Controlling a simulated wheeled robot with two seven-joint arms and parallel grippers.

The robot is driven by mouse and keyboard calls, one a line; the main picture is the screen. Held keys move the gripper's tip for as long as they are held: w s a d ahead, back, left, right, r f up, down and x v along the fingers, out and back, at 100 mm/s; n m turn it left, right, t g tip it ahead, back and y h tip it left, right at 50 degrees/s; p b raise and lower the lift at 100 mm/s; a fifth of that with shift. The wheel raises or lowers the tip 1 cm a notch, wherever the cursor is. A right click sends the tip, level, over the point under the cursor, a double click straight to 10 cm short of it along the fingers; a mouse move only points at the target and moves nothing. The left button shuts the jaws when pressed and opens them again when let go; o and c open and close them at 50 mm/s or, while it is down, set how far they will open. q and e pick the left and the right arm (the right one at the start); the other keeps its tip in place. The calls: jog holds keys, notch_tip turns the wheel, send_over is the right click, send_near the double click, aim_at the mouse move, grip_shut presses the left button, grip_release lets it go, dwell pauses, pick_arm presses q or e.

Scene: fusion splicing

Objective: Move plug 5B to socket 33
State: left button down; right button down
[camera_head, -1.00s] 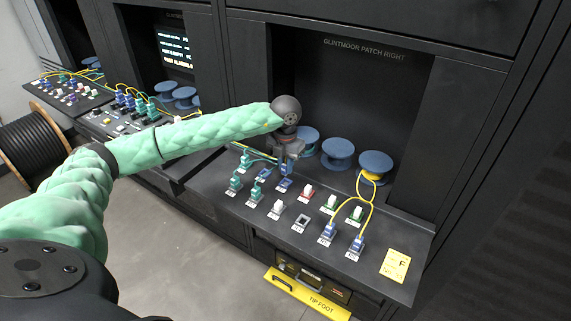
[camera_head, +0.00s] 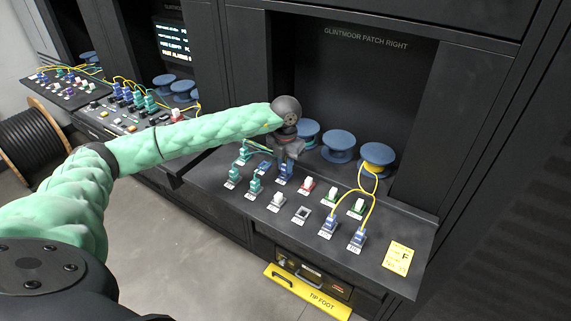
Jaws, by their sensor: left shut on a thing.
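My left gripper (camera_head: 286,156) reaches over the right patch panel (camera_head: 205,172) and is shut on a blue plug (camera_head: 285,172), which is upright at the back row of sockets. Its fingers partly cover the plug, and I cannot tell whether it is fully seated. Two other blue plugs (camera_head: 328,227) with yellow cables stand at the front right. Teal plugs (camera_head: 254,187) stand at the left. A front socket (camera_head: 302,214) looks open and dark. The labels are too small to read, so I cannot tell which are 5B and 33. My right gripper is not in view.
Blue spools (camera_head: 338,147) stand behind. A yellow card (camera_head: 398,258) lies at the right end. A yellow tip-foot bar (camera_head: 306,292) sits below. Another panel (camera_head: 110,123) is at the left.

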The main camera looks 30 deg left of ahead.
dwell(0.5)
pick_arm(q)
jog(key=shift+f, duration=0.1)
jog(key=shift+b, duration=0.35)
dwell(0.4)
jog(key=shift+b, duration=0.65)
dwell(0.8)
jog(key=shift+f+b, duration=0.45)
jog(key=shift+f, duration=0.05)
dwell(0.4)
jog(key=c, duration=1.3)
grip_release()
jog(key=shift+o, duration=0.2)
